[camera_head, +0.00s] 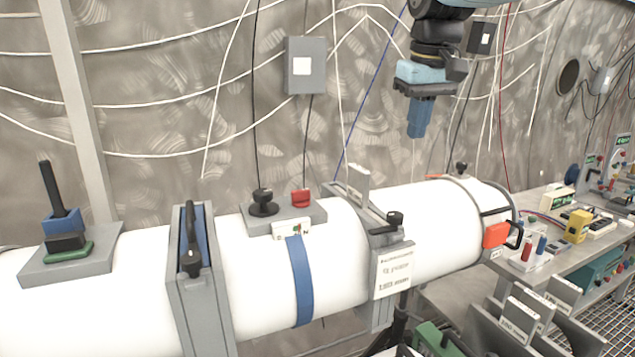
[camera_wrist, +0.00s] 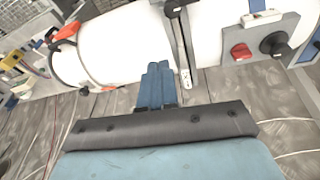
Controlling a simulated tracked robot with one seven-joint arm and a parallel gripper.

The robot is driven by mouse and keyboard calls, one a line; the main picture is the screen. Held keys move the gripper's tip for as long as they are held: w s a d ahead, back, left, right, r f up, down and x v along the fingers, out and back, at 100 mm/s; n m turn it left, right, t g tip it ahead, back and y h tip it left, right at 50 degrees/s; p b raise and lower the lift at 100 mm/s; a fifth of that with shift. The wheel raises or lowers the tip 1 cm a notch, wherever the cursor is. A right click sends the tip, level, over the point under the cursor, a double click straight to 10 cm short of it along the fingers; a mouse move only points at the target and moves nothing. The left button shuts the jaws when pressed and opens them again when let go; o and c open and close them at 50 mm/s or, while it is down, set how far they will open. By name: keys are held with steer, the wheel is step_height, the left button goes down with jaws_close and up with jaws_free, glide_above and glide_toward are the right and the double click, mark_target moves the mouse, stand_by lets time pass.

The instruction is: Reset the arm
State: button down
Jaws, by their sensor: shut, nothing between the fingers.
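My gripper (camera_head: 417,128) hangs from my arm at the upper right of the head view, with its blue fingers pointing down. The fingers are together with nothing between them. They are apart from the white pipe (camera_head: 340,236), which lies below them. In the wrist view my gripper (camera_wrist: 157,70) points toward the pipe (camera_wrist: 122,45), and its blue fingers sit side by side. My arm (camera_head: 440,12) enters from the top edge of the head view, and most of it is out of frame.
The pipe carries a black knob (camera_head: 263,203), a red switch (camera_head: 301,198), grey clamps and a black lever (camera_head: 47,190). A bench (camera_head: 548,262) with tools stands at the right. Cables and a grey box (camera_head: 306,66) are on the wall behind. The air around my gripper looks clear.

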steer(key=s+d+f+m+t, duration=0.1)
steer(key=s+d+f, duration=0.1)
steer(key=s+f, duration=0.5)
steer(key=s+d+f+m+t, duration=0.1)
steer(key=s+d+f+m, duration=0.1)
steer(key=s+f, duration=0.6)
steer(key=shift+s+d+f+t, duration=0.2)
steer(key=shift+d+f+t, duration=0.2)
steer(key=shift+d, duration=0.45)
